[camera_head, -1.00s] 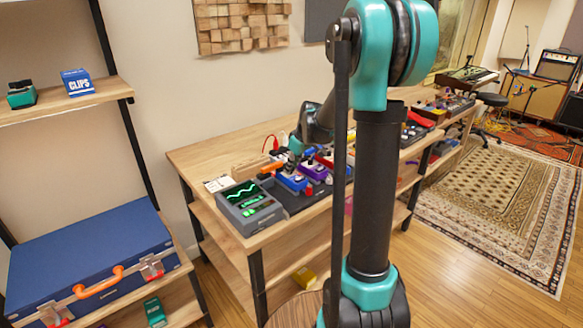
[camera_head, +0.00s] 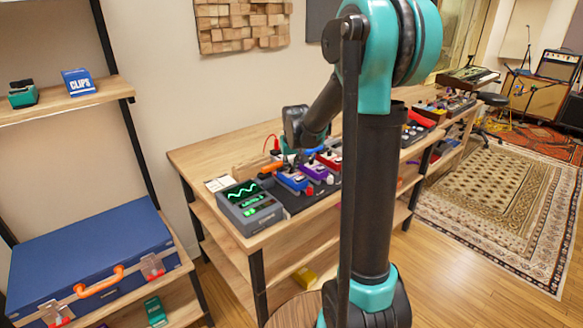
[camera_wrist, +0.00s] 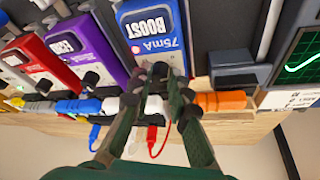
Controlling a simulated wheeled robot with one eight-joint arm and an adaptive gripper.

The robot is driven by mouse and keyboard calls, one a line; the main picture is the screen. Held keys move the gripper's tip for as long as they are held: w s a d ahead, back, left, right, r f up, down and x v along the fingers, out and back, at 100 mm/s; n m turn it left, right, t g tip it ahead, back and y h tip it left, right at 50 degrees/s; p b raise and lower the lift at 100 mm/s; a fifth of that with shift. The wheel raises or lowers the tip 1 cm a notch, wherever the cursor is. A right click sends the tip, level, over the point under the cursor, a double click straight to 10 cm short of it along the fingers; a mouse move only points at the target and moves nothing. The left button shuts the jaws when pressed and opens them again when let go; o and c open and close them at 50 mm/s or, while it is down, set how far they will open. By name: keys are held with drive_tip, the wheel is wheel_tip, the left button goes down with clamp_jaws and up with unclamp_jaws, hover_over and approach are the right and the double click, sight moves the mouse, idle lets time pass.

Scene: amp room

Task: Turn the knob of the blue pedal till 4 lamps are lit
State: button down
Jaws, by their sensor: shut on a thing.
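The blue pedal (camera_wrist: 150,32), marked BOOST and 75mA, sits in a row of pedals in the wrist view. It also shows on the bench in the head view (camera_head: 293,181). My gripper (camera_wrist: 158,84) is at the pedal's edge nearest the cable plugs, with its fingers closed around a small dark knob (camera_wrist: 158,70). The fingers partly cover the knob, and its pointer cannot be made out. I cannot make out a countable row of lit lamps in either view. In the head view my wrist is above the pedal, and the fingertips are hard to see.
A purple pedal (camera_wrist: 88,50) and a red pedal (camera_wrist: 45,62) stand beside the blue one. An orange plug (camera_wrist: 220,101) and a white plug (camera_wrist: 153,105) are close to my fingers. A grey device with green screens (camera_head: 249,206) stands at the bench's near left end.

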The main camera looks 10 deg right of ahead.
drive_tip(key=shift+a+m+h, duration=0.2)
drive_tip(key=shift+m+h, duration=0.6)
drive_tip(key=shift+m, duration=1.4)
drive_tip(key=c, duration=1.4)
unclamp_jaws()
drive_tip(key=shift+c, duration=0.2)
drive_tip(key=v, duration=0.8)
drive_tip(key=shift+w, duration=0.15)
drive_tip(key=s+d+f+n, duration=0.1)
drive_tip(key=s+f, duration=0.3)
drive_tip(key=s, duration=0.5)
drive_tip(key=s+d+f+n+y, duration=0.1)
drive_tip(key=s+d+f, duration=0.1)
drive_tip(key=s+f, duration=0.3)
drive_tip(key=s+d+f+n, duration=0.1)
drive_tip(key=s+f, duration=0.4)
drive_tip(key=s, duration=0.8)
drive_tip(key=shift+s+d+n+y, duration=0.3)
drive_tip(key=shift+d, duration=0.45)
